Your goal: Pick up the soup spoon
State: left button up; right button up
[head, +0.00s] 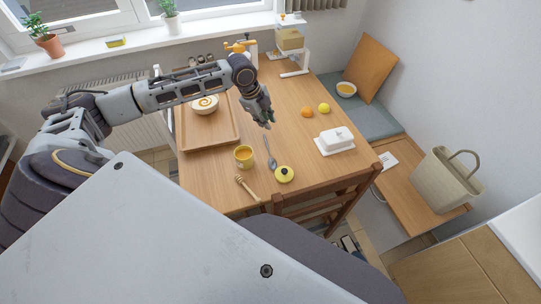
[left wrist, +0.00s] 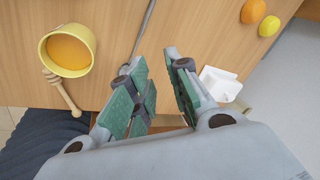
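My left gripper (head: 266,120) is above the table, just beyond the handle end in the head view. In the left wrist view my left gripper (left wrist: 162,62) is open, with its green-padded fingers apart and nothing between them. My right gripper is not in view.
A white butter dish (head: 334,141), orange (head: 307,112) and lemon (head: 324,108) are right. A wooden tray (head: 192,142) is left. A chair (head: 325,195) stands in front.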

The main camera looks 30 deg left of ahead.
pick_arm(q)
jog(key=shift+s+a+f+m+g+y, duration=0.2)
jog(key=shift+s+m, duration=0.25)
jog(key=shift+m, duration=1)
jog(key=shift+s+a+f+m+g, duration=0.1)
jog(key=shift+s+m+g, duration=0.25)
jog(key=shift+m, duration=1.05)
jog(key=shift+s+a+f+m+g+y, duration=0.15)
jog(key=shift+s+m, duration=0.35)
jog(key=shift+m, duration=0.95)
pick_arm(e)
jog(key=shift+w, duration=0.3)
pick_arm(q)
jog(key=shift+r, duration=0.1)
send_over(269, 151)
jog(key=a, duration=0.2)
jog(key=f, duration=0.7)
jog(key=shift+s+d+f, duration=0.1)
jog(key=shift+s+f, duration=0.15)
jog(key=shift+f, duration=0.5)
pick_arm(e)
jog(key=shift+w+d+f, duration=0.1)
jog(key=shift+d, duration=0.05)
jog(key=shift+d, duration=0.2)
